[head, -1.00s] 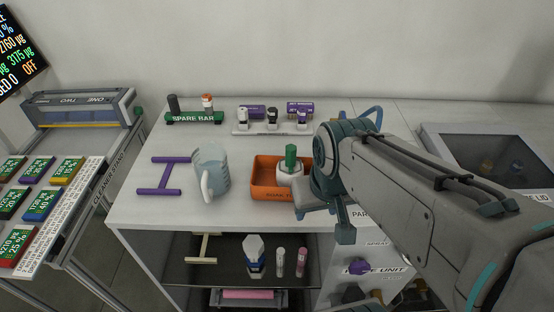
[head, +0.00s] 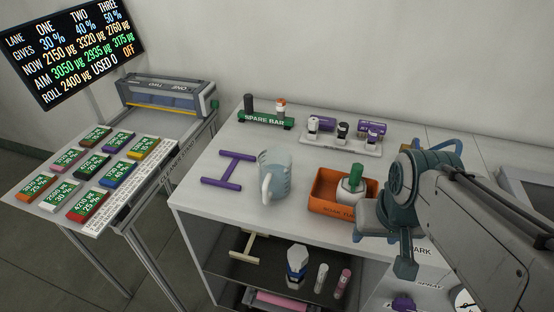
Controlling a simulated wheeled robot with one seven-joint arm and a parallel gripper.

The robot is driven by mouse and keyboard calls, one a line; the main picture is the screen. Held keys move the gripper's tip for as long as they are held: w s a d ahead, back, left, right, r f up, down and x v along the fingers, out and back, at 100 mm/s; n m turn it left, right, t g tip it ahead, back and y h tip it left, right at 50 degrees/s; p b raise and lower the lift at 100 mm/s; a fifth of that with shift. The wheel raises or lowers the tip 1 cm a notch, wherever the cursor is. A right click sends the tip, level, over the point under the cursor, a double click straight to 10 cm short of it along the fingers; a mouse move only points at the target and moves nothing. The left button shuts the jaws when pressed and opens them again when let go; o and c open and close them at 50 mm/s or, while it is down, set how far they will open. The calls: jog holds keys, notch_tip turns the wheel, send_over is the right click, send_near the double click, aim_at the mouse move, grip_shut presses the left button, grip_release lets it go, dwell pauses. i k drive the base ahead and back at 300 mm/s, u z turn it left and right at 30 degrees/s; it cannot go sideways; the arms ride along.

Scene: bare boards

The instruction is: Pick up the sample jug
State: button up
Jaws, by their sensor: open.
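The sample jug (head: 275,177) is a clear, bluish measuring jug with a pale handle on its front left side. It stands upright on the white bench top, between a purple H-shaped frame and an orange tray. My gripper (head: 375,218) is at the right, beside the orange tray and apart from the jug. It is open, and my arm partly hides its fingers. Nothing shows between them.
The orange tray (head: 325,205) holds a white bottle with a green cap (head: 353,178). The purple frame (head: 229,169) lies left of the jug. A green spare bar rack (head: 266,119) and a white rack (head: 338,141) stand behind. A shelf below holds bottles.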

aim_at(275, 164)
jog(key=k, duration=0.5)
jog(key=u, duration=2.05)
jog(key=i, duration=1.65)
jog(key=z, duration=2.5)
